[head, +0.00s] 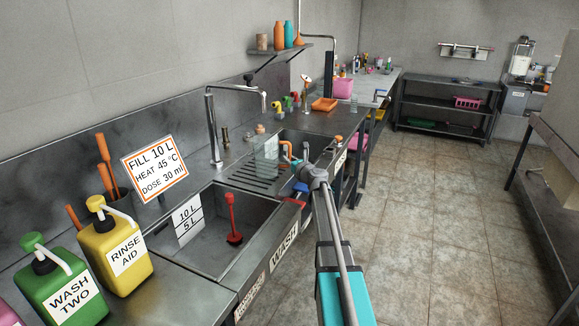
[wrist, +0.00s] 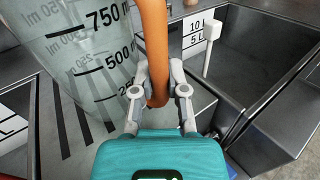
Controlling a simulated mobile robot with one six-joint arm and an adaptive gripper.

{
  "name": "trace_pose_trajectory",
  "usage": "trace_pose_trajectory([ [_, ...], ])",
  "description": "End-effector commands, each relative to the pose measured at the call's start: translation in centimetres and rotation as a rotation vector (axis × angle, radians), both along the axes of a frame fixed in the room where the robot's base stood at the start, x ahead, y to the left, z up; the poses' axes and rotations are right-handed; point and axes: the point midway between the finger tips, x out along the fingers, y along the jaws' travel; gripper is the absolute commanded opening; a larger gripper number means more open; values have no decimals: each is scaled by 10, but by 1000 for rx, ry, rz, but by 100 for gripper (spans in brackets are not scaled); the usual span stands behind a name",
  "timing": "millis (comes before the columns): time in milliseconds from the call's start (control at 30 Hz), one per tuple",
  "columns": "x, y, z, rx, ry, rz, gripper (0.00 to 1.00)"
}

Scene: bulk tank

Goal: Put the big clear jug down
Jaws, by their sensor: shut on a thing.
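The big clear jug (head: 266,150) is see-through with an orange handle (head: 285,149). In the wrist view the jug (wrist: 85,60) fills the upper left, with black volume marks on its wall, and looks upright. My gripper (head: 293,165) is shut on the orange handle; in the wrist view my gripper (wrist: 159,92) has one finger on each side of it. The jug is over the ridged drainboard (head: 248,180) between the two sinks. I cannot tell whether its base touches the ridges.
The near sink (head: 205,248) holds a red plunger-like tool (head: 233,222). The far sink (head: 315,143) lies beyond the jug. A tall tap (head: 212,125) stands behind the drainboard. Yellow (head: 118,245) and green (head: 62,285) pump bottles stand at front left. Tiled floor is clear at right.

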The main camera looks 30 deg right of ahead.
Motion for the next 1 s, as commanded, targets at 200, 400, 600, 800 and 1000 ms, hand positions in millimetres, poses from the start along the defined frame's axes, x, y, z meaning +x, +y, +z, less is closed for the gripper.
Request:
trace_pose_trajectory([
  [200,0,0,-7,1,0,1,0],
  [400,0,1,-6,1,0,1,0],
  [600,0,1,-10,0,0,1,0],
  [800,0,1,-8,0,0,1,53],
  [1000,0,1,-8,0,0,1,53],
])
